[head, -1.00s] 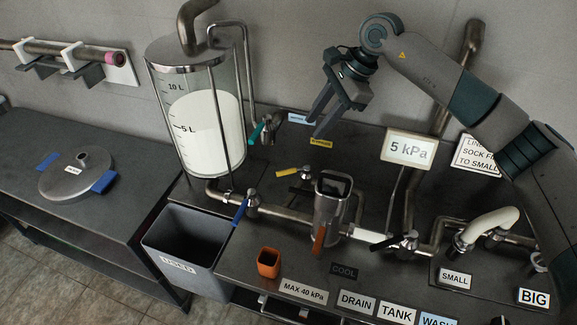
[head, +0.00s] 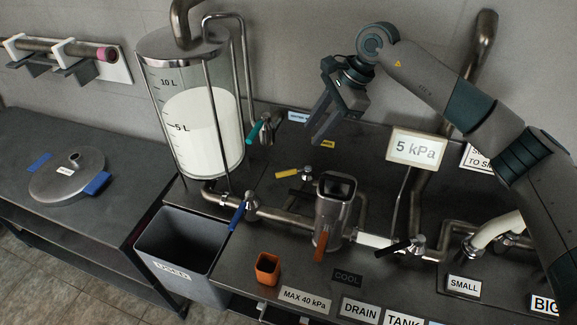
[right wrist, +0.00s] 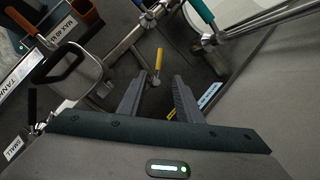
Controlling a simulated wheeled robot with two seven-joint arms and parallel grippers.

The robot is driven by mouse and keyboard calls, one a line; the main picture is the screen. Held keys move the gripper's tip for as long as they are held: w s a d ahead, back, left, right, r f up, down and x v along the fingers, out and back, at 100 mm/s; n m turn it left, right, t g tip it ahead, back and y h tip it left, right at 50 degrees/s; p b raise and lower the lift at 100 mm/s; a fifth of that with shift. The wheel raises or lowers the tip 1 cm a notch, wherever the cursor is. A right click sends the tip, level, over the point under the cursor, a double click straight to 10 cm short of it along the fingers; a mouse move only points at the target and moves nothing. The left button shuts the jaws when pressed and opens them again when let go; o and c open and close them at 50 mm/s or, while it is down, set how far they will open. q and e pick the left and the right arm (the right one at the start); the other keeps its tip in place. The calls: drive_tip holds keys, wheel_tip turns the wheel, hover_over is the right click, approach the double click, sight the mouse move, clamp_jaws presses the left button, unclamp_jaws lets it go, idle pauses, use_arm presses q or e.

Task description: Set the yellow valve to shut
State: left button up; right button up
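The yellow valve (head: 287,173) has a yellow lever handle on a metal body, behind the metal jug-shaped vessel in the head view. Its lever points left there. In the right wrist view the yellow lever (right wrist: 158,60) shows beyond the fingertips, roughly between them. My right gripper (head: 319,138) is above and behind the valve, fingers pointing down. A yellow label (head: 327,143) is partly hidden by the fingers. My left gripper is not in view.
A teal lever (head: 256,130) and a blue lever (head: 238,215) stand near the glass tank (head: 195,120). The metal vessel (head: 331,205), an orange cup (head: 267,268), a black lever (head: 393,247) and a 5 kPa display (head: 416,148) are nearby.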

sight(285, 172)
drive_tip(key=p+x, duration=0.5)
drive_tip(key=x, duration=1)
drive_tip(key=shift+a+f+p, duration=0.15)
drive_tip(key=shift+p, duration=0.15)
drive_tip(key=shift+a+f, duration=0.15)
drive_tip(key=shift+f, duration=0.3)
clamp_jaws()
